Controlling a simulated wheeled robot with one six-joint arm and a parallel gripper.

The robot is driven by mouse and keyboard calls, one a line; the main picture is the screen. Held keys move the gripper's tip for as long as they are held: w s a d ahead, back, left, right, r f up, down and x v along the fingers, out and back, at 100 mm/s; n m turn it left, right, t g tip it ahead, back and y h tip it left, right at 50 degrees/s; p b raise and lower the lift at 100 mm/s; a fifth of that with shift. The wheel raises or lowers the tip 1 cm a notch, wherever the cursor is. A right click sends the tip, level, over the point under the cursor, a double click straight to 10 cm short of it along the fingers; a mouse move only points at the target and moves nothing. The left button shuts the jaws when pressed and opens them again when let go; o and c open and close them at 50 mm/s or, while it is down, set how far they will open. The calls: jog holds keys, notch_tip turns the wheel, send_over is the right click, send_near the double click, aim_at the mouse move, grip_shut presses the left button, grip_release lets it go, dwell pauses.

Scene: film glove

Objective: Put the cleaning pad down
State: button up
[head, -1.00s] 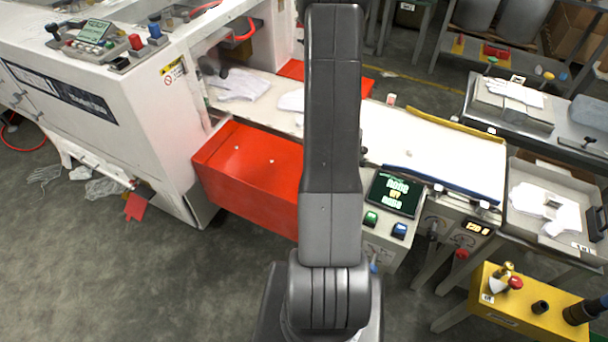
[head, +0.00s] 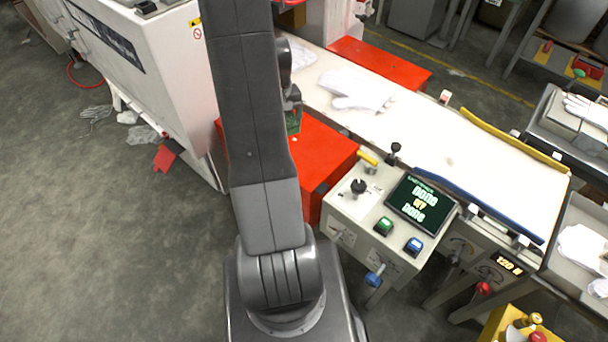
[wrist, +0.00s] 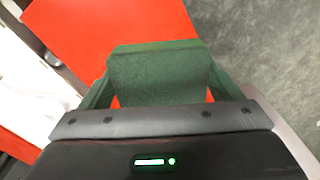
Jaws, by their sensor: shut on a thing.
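The cleaning pad (wrist: 158,75) is a dark green block. In the wrist view it sits between the fingers of my gripper (wrist: 160,88), which is shut on it. Red surface shows around the pad there. In the head view my gripper (head: 291,98) is mostly hidden behind my own arm. A small green part of the pad (head: 293,122) shows just below it, over the left end of the red cover (head: 325,160) beside the belt. Whether the pad touches the red cover I cannot tell.
White gloves (head: 355,90) lie on the pale belt (head: 425,125) behind the red cover. A control box with a lit screen (head: 421,203), buttons and a lever (head: 358,188) stands to the right. The white machine (head: 165,75) is at the left. Grey floor is clear at lower left.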

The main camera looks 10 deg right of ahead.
aim_at(309, 168)
jog(key=s+d+n+b, duration=0.5)
jog(key=s+d+b, duration=0.2)
jog(key=b, duration=0.2)
jog(key=f, duration=0.6)
jog(key=f+b, duration=0.1)
jog(key=f, duration=0.2)
jog(key=shift+s+a+f, duration=0.1)
jog(key=shift+s, duration=0.2)
jog(key=shift+f+b, duration=0.25)
jog(key=shift+b, duration=0.05)
jog(key=o, duration=0.9)
jog(key=shift+r, duration=0.1)
